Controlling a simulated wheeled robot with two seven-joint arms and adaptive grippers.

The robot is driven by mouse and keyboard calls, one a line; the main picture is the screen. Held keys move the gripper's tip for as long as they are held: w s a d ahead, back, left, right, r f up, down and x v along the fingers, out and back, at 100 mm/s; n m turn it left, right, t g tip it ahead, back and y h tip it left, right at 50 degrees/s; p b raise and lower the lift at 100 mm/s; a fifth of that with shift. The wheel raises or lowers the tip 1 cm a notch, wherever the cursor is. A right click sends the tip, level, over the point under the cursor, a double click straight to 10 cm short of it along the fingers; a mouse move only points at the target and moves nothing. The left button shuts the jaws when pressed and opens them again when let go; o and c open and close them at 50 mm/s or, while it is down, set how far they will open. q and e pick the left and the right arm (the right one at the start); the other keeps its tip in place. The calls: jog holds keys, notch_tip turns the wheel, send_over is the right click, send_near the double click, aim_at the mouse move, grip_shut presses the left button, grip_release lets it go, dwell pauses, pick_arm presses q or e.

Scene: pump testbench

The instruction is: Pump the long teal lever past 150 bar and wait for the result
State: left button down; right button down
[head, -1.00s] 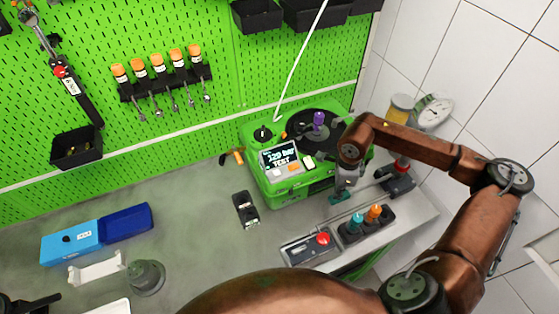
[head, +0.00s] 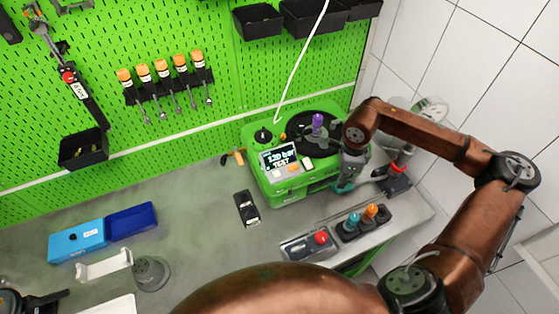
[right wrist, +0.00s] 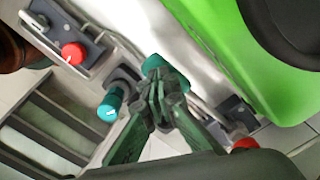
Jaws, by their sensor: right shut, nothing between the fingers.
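The green pump testbench (head: 283,189) stands against the pegboard. Its small screen (head: 281,158) seems to read 120 bar with TEST below. The long lever's teal grip (head: 343,188) sticks out in front of the bench's right side; it also shows in the right wrist view (right wrist: 153,64). The lever's rod is partly hidden by my right gripper (head: 346,181). In the right wrist view my right gripper (right wrist: 160,88) is shut with its fingertips together, empty, right at the teal grip. I cannot tell whether they touch. My left gripper does not show.
A box with a red button (head: 320,238) and a stand with a short teal handle (head: 353,219) and an orange handle (head: 371,211) sit in front. A red knob (head: 397,166) is at the right. A black device (head: 246,208) lies left of the bench. The grey worktop's middle is clear.

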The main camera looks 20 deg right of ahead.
aim_at(337, 192)
jog(key=shift+f, duration=0.15)
jog(key=shift+a+f+b, duration=0.2)
jog(key=shift+f+b, duration=0.95)
jog(key=shift+f, duration=0.3)
jog(key=shift+a+f+b, duration=0.15)
jog(key=shift+f+b, duration=1)
jog(key=shift+f, duration=0.3)
jog(key=shift+r, duration=0.1)
jog(key=shift+d+r+p, duration=0.2)
jog(key=shift+r+p, duration=0.55)
jog(key=shift+r, duration=0.75)
jog(key=shift+d+r+p, duration=0.15)
jog(key=shift+r+p, duration=0.55)
jog(key=shift+r, duration=0.8)
jog(key=shift+r, duration=0.15)
jog(key=shift+r+p, duration=1.5)
jog(key=shift+r, duration=1.4)
